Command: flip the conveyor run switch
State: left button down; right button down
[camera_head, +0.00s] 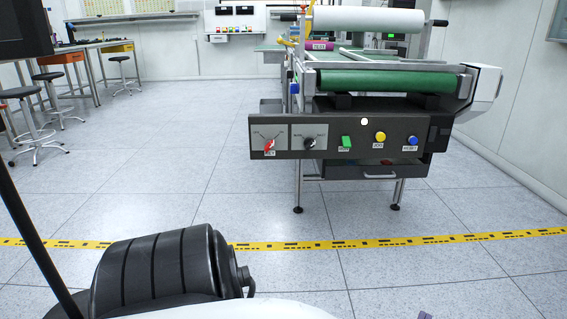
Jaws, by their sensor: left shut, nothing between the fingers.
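The conveyor's control panel (325,128) faces me at the front of the machine. At its left is a red rotary switch (269,145) on a grey plate, its handle tilted. Next to it is a black rotary knob (309,143). To the right are a green square control (346,141), a yellow button (379,137) and a blue button (413,141). Their labels are too small to read surely. My left gripper (246,280) is low in the foreground, mostly hidden by my dark arm, shut, empty and well apart from the panel. My right gripper is not visible.
The green conveyor belt (385,80) and a white roll (367,19) are above the panel. A drawer (365,171) hangs below it. A yellow floor stripe (400,242) crosses before the machine. Stools and a bench (85,45) stand at left. The floor between is clear.

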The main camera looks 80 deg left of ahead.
aim_at(346, 142)
jog(key=u, duration=1.3)
jog(key=i, duration=1.75)
jog(key=u, duration=0.05)
